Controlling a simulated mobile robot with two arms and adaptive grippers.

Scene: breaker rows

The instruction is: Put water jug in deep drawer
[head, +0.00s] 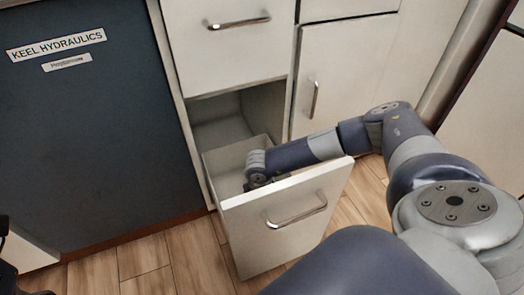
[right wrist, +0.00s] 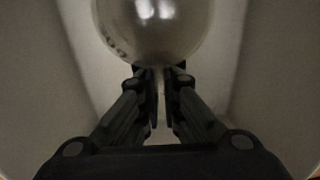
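The deep drawer (head: 290,222) is the lower one and stands pulled open. My right arm reaches over its front, and my right gripper (right wrist: 160,92) is down inside it. Its fingertips are hidden in the head view. In the right wrist view the fingers are nearly together, with a thin strip between them, at the near side of the rounded, shiny water jug (right wrist: 155,28). They look shut on a thin part of the jug, though the contact is unclear. The jug is hidden in the head view. Dark parts, likely my left gripper (head: 8,268), show at the lower left edge.
A closed upper drawer (head: 225,45) is directly above the open one. A closed cupboard door (head: 345,85) is to the right. A dark blue panel labelled Keel Hydraulics (head: 95,140) stands at the left. The wood floor (head: 150,262) in front is clear.

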